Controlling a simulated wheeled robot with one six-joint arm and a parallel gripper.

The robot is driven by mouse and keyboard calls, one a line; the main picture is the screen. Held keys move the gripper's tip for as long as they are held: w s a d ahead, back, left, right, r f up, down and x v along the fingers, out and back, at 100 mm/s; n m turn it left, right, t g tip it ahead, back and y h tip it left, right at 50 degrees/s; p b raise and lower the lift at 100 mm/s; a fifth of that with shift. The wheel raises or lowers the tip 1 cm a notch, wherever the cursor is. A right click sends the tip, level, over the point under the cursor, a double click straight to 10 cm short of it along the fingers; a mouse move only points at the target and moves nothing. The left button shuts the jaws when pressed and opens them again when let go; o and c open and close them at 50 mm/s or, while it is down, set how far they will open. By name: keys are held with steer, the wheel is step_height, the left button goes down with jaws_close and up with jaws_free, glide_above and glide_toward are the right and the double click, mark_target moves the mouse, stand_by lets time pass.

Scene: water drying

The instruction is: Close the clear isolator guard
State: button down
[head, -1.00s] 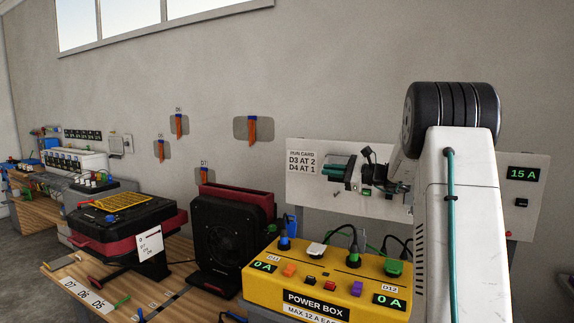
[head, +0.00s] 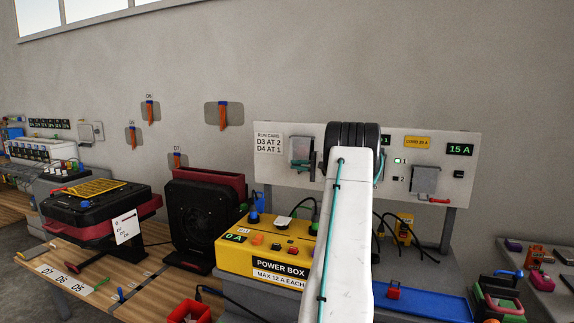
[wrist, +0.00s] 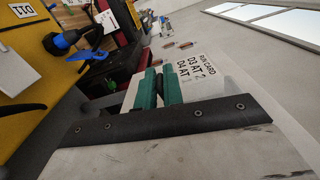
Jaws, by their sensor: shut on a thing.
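The wall panel (head: 400,142) holds a clear-looking cover (head: 301,151) just right of its run card (head: 268,146). A second grey, clear-looking cover (head: 425,181) is at the panel's right side. I cannot tell for sure which is the isolator guard or how far each is swung. My gripper (wrist: 158,88) shows in the wrist view as two green fingers close together, in front of the panel and beside the run card. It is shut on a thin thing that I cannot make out.
A yellow power box (head: 234,255) with plugs and cables stands below the panel. A black fan unit (head: 200,222) and a black-and-red case (head: 90,215) are on the left bench. Blue, red and green items crowd the lower right. The wall above the panel is clear.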

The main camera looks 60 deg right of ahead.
steer(key=shift+d+f+n, duration=0.3)
stand_by(0.4)
steer(key=c, duration=1.6)
jaws_free()
steer(key=shift+o, duration=0.2)
steer(key=s+d, duration=0.1)
steer(key=s, duration=0.6)
steer(key=shift+s+d, duration=0.15)
steer(key=shift+s, duration=0.15)
